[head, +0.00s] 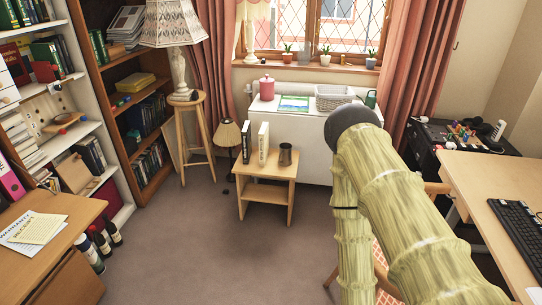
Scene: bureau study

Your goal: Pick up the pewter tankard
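The pewter tankard (285,154) is a small dark grey vessel. It stands upright near the right side of the top of a low light-wood side table (270,170), in the middle of the head view. Two upright book-like items, one white (263,143) and one dark with a pale edge (246,141), stand to its left on the same tabletop, apart from it. The tankard's front is unobstructed. My gripper is not in view, so its state does not show.
A floor lamp (227,140) and a wooden stool (191,135) stand left of the side table. A white cabinet (312,127) stands behind it. A desk (500,205) is at right, another (45,240) at left. Carpet (190,250) in front is clear.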

